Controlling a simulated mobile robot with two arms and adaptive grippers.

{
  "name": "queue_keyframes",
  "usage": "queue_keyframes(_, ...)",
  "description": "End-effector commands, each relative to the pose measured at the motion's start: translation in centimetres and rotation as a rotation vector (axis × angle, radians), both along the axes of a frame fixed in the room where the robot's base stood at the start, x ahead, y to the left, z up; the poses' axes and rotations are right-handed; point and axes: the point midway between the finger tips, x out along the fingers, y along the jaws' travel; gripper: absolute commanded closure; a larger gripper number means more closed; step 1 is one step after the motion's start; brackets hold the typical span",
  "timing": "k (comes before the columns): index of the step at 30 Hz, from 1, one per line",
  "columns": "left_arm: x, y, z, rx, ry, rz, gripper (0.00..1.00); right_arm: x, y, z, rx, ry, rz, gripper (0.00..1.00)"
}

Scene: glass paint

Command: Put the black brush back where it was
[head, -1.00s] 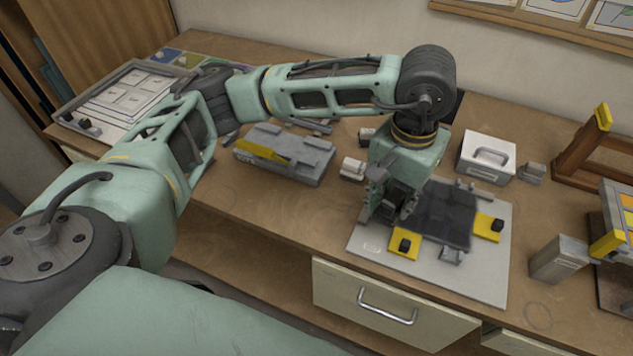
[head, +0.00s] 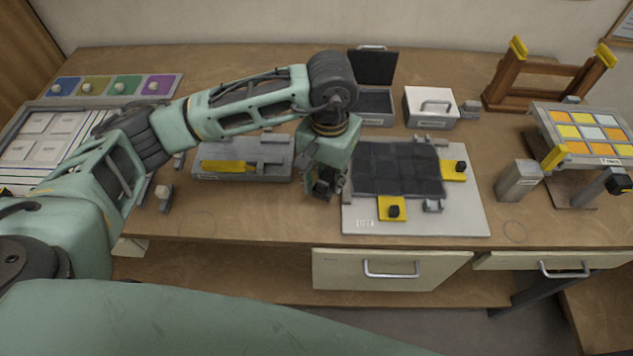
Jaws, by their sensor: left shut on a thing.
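My left gripper (head: 324,192) is shut at the left edge of the light grey board (head: 464,221), low over the table. A dark piece shows between its fingers, which I take to be the black brush; the fingers and wrist hide most of it. The board carries a dark tiled panel (head: 400,168) with yellow clamps (head: 391,208) having black knobs. Left of the gripper stands a grey block-like holder (head: 277,172) with a yellow piece lying on it. My right gripper is not in view.
A white box with a handle (head: 432,107) and an open grey box with a dark lid (head: 374,66) stand behind the board. A grey block (head: 517,180) and a rack of coloured tiles (head: 580,130) stand right. Small blocks (head: 164,197) sit left. The front strip of table is clear.

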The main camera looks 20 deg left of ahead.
Motion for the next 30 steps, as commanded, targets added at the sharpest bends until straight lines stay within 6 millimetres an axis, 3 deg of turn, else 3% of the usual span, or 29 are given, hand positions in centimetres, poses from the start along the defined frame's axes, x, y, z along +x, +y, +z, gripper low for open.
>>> queue_keyframes(4,-0.4,1.5,-0.8,-0.002,0.000,0.000,0.92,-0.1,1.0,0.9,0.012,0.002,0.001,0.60)
queue_keyframes(10,-0.6,1.8,-2.7,-0.002,0.004,0.000,0.92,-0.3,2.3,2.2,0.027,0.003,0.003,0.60)
queue_keyframes(16,-0.5,1.7,-5.0,-0.002,0.000,-0.001,0.92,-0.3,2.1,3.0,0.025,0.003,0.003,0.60)
queue_keyframes(28,-0.4,1.8,-5.6,-0.002,-0.002,-0.001,0.92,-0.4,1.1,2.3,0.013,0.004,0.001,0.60)
queue_keyframes(29,-0.4,1.8,-5.5,-0.002,-0.002,-0.001,0.66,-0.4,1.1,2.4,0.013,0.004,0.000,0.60)
queue_keyframes(30,-0.4,1.8,-5.4,-0.002,-0.002,-0.001,0.63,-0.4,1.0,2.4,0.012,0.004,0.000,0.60)
